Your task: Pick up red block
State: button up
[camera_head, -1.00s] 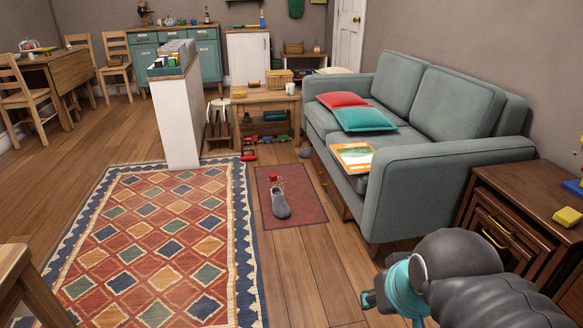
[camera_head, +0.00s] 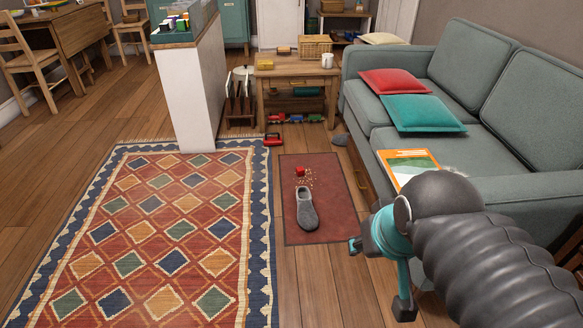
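A small red block (camera_head: 300,171) lies on the dark red mat (camera_head: 330,215), near its upper left part. Small light crumbs are scattered just beside it. A grey slipper (camera_head: 306,212) lies on the mat just below the block. My gripper (camera_head: 380,277) shows at the lower right, in front of the sofa. Its two dark fingertips are spread apart, with nothing seen between them. It is well to the right of and below the block in the picture, not touching it.
A patterned rug (camera_head: 160,240) lies left of the mat. The grey sofa (camera_head: 500,170) stands on the right, with a magazine (camera_head: 408,163) on its seat. A wooden low table (camera_head: 297,75) and a toy train (camera_head: 300,119) are beyond. Bare floor shows below the mat.

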aim_at(300, 170)
jog(key=u, duration=0.7)
jog(key=i, duration=2.45)
jog(key=z, duration=0.1)
